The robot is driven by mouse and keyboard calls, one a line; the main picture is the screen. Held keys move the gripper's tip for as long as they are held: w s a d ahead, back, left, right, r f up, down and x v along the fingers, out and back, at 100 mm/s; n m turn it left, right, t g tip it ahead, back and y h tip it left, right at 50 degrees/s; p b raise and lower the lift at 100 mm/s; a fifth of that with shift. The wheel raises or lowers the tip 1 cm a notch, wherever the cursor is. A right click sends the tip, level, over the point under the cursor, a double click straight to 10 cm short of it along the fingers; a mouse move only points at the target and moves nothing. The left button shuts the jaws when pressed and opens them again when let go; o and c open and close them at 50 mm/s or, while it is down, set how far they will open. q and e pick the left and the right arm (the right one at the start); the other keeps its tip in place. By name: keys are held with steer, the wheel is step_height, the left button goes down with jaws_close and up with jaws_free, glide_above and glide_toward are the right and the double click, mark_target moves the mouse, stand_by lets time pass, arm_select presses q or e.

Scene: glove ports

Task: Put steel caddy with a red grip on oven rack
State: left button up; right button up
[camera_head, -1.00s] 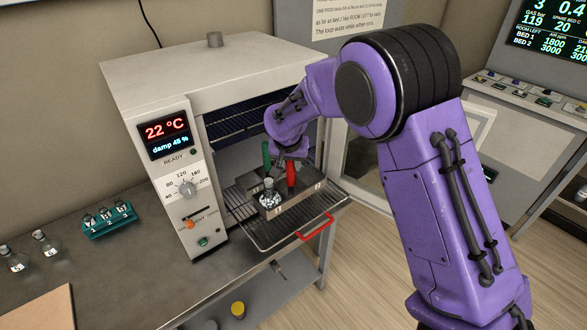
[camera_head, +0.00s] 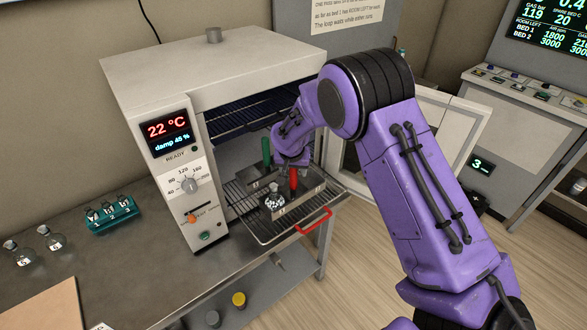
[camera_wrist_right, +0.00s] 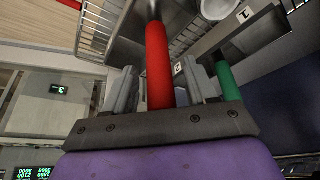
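The steel caddy (camera_head: 307,189) with the red grip (camera_head: 293,180) is low over the pulled-out oven rack (camera_head: 262,231); it looks level, and I cannot tell if its base touches the wires. A round flask sits in its near end. My right gripper (camera_head: 292,161) is at the top of the red grip. In the right wrist view the red grip (camera_wrist_right: 160,65) stands between the two fingers (camera_wrist_right: 163,92), which look shut on it. My left gripper is out of view.
A second caddy with a green grip (camera_head: 266,150) stands close behind, on the left; the green grip (camera_wrist_right: 228,82) is beside my right finger in the wrist view. The oven (camera_head: 207,83) rises on the left and above. A teal flask holder (camera_head: 112,216) stands on the bench.

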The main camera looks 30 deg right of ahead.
steer(key=shift+r, duration=0.1)
steer(key=b+v, duration=0.2)
steer(key=v, duration=0.9)
steer(key=shift+r+b, duration=0.4)
steer(key=shift+s, duration=0.1)
